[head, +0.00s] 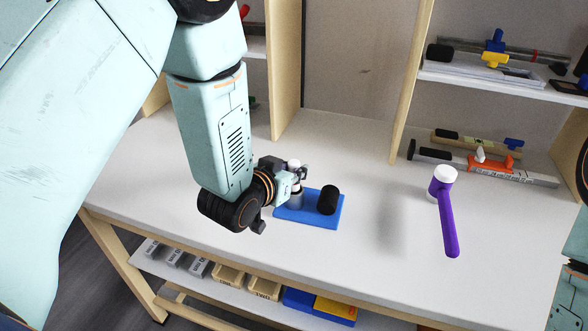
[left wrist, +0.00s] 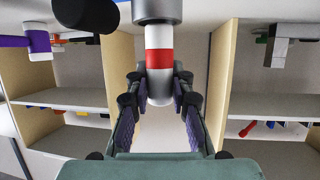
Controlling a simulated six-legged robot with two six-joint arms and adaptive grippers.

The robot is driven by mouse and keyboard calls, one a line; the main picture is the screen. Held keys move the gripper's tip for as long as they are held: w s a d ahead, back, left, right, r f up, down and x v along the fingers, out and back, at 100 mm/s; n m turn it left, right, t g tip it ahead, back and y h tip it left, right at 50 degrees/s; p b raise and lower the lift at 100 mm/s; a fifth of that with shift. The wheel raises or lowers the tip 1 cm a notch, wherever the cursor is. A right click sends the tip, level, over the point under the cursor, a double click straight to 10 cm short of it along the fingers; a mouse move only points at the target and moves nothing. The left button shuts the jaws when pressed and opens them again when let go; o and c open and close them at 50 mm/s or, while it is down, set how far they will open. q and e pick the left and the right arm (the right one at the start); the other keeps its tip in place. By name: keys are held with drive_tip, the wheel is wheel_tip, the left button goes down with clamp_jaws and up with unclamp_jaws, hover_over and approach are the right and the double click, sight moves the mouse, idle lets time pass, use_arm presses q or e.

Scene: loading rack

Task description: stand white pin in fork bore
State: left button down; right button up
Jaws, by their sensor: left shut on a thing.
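The white pin (left wrist: 159,57) has a red band and a grey rounded end. It stands between the fingers of my left gripper (left wrist: 160,82), which is shut on it. In the head view my left gripper (head: 297,175) is at the left part of a blue mat (head: 306,221), with the pin's white top (head: 293,163) showing above it. A grey cylinder (left wrist: 157,10) lines up with the pin's other end in the left wrist view. I cannot tell whether the pin is inside it or only touching. No fork bore can be made out. My right gripper is not in view.
A black cylinder (head: 328,200) is on the mat, right of my left gripper. A purple-handled hammer shape (head: 448,225) with a white head lies farther right on the white table (head: 385,270). Shelves (head: 500,85) with tools stand behind. The table between mat and hammer is clear.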

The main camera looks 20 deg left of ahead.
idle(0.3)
use_arm(q)
drive_tip(key=shift+f, duration=0.1)
drive_tip(key=shift+f+b, duration=0.85)
drive_tip(key=shift+f, duration=0.2)
idle(1.3)
drive_tip(key=c, duration=1.1)
unclamp_jaws()
drive_tip(key=shift+s, duration=0.15)
drive_tip(key=v, duration=0.7)
drive_tip(key=shift+s, duration=0.2)
